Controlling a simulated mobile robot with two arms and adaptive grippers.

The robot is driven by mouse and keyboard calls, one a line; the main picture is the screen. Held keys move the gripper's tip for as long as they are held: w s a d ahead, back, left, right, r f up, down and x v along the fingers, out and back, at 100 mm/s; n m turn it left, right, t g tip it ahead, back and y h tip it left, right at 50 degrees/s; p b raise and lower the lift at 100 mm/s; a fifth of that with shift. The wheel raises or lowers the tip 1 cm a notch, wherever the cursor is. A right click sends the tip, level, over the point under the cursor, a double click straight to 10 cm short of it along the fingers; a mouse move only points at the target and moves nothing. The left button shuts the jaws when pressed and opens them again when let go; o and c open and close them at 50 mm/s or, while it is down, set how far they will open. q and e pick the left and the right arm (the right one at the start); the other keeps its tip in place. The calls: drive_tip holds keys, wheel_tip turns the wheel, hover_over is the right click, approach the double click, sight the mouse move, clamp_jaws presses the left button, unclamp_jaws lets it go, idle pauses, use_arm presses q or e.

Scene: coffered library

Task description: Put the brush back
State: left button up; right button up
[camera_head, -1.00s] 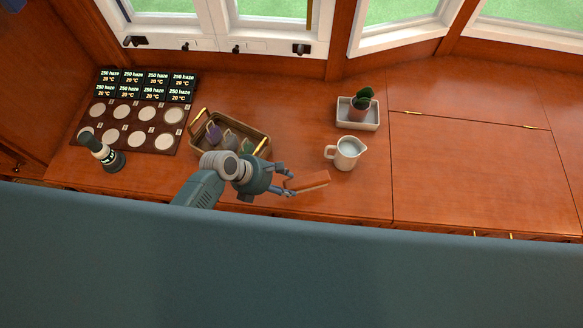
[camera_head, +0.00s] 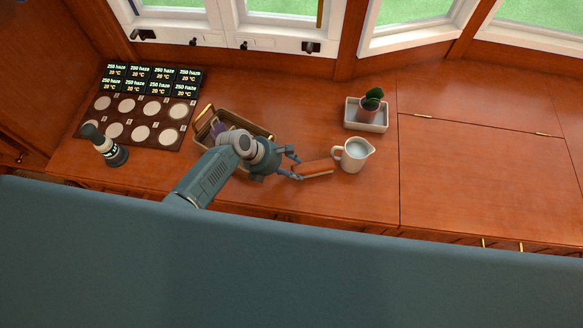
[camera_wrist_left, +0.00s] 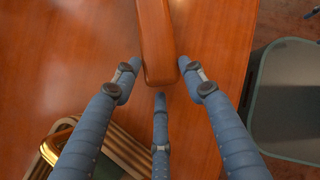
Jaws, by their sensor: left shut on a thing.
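The brush (camera_head: 316,167) shows as a reddish-brown wooden block; I see no bristles. My left gripper (camera_head: 297,163) is shut on its left end, and the block points right, its far end close beside the cream jug (camera_head: 353,153) in the picture. I cannot tell if they touch. In the left wrist view the block (camera_wrist_left: 157,42) lies between the fingertips (camera_wrist_left: 159,70) and runs out of the top edge. The height of the block above the wooden counter (camera_head: 300,205) is hard to tell. My right gripper is not in view.
A basket (camera_head: 262,130) with a purple item stands behind my left forearm, partly hidden. A potted plant sits in a pale tray (camera_head: 367,126). The right counter is clear.

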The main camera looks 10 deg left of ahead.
use_arm(q)
drive_tip(key=shift+f, duration=0.5)
drive_tip(key=o, duration=1.3)
drive_tip(key=shift+r, duration=0.1)
drive_tip(key=shift+r, duration=0.25)
drive_tip(key=p+v, duration=0.3)
drive_tip(key=v, duration=0.9)
drive_tip(key=shift+r, duration=0.25)
